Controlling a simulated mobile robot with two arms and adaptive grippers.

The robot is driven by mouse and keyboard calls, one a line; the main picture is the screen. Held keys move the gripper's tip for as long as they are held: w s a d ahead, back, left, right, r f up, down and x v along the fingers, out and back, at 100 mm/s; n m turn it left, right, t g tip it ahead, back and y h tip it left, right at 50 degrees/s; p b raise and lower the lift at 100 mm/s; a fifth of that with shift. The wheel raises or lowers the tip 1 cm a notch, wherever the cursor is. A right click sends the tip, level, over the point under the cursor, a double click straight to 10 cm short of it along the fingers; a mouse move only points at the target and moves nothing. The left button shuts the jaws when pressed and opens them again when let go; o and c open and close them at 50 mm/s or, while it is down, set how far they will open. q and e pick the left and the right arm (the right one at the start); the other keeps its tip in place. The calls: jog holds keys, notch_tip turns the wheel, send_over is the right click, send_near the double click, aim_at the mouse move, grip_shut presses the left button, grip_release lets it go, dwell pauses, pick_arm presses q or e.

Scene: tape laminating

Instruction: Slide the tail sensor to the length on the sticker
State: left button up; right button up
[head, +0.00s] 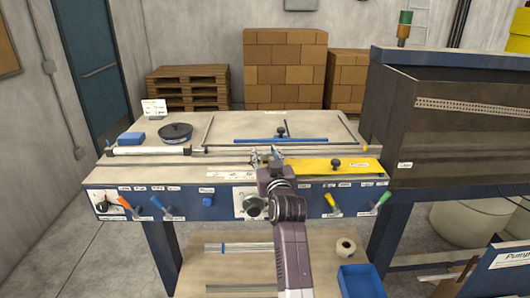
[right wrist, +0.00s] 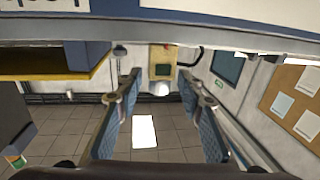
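My right gripper (head: 266,158) is over the front middle of the laminating bench (head: 128,164), beside the left end of a yellow plate (head: 308,168) with a black knob (head: 335,163). In the right wrist view its two blue-padded fingers stand wide apart with nothing between them (right wrist: 162,118). A blue bar (head: 295,140) with a dark upright knob lies farther back on the bench. I cannot tell which part is the tail sensor. A small white card (head: 153,107) with print stands at the back left; its text is unreadable. My left gripper is not in view.
A white roll (head: 149,150), a black disc (head: 175,131) and a blue block (head: 131,139) are on the bench's left. Coloured-handled tools and labels line the blue front. A dark cabinet (head: 450,135) borders the right. A lower shelf holds a blue bin (head: 360,280).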

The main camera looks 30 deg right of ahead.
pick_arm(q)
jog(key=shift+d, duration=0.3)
pick_arm(e)
grip_shut()
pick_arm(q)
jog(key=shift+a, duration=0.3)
pick_arm(e)
jog(key=shift+w, duration=0.1)
